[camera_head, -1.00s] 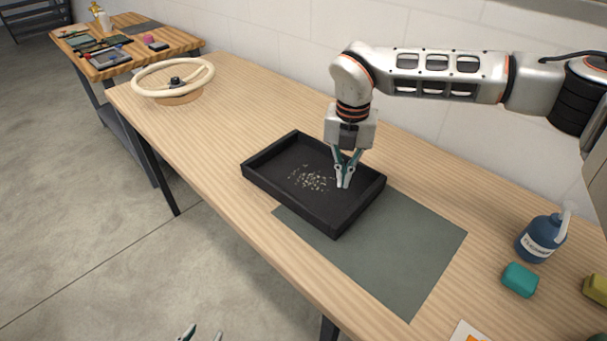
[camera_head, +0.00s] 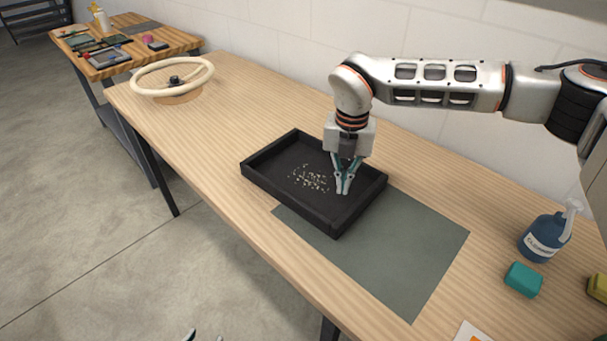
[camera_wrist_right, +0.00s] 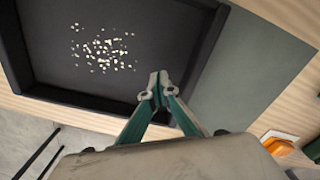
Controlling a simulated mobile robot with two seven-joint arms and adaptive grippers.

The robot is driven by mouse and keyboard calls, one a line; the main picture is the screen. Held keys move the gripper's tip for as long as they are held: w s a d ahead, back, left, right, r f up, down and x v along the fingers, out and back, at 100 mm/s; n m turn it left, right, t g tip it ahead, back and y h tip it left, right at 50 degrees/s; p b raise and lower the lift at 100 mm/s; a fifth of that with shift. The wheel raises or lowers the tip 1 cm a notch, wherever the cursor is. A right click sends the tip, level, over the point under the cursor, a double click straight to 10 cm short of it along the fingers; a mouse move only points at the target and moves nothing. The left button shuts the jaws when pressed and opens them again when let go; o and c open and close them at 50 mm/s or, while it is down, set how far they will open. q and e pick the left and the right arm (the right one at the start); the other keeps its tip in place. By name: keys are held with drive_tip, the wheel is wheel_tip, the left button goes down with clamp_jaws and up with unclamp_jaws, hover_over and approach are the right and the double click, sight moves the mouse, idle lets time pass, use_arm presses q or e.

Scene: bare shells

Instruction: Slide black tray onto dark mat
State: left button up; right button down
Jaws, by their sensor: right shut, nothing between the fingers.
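The black tray (camera_head: 262,182) is a shallow rectangular box holding a scatter of small pale bits. It lies on the wooden table, with its right part over the far left portion of the dark grey-green mat (camera_head: 400,255) and its left part on bare wood. My right gripper (camera_head: 343,190) is shut and empty, its tips pointing down inside the tray near its right wall. In the right wrist view the gripper (camera_wrist_right: 158,85) is close to the tray wall (camera_wrist_right: 205,50); contact cannot be told. Only the fingertips of my left gripper (camera_head: 205,337) show at the bottom edge.
A blue pump bottle (camera_head: 545,237), a teal block (camera_head: 523,280) and a yellow block (camera_head: 600,287) stand right of the mat. A card (camera_head: 471,333) lies near the front edge. A cream steering wheel (camera_head: 173,78) is at the far left end. The wood between wheel and tray is clear.

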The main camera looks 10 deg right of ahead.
drive_tip(key=shift+f+b, duration=0.35)
drive_tip(key=shift+f, duration=0.7)
drive_tip(key=shift+r+p, duration=0.35)
drive_tip(key=shift+r, duration=0.05)
drive_tip(key=shift+s+d, duration=0.1)
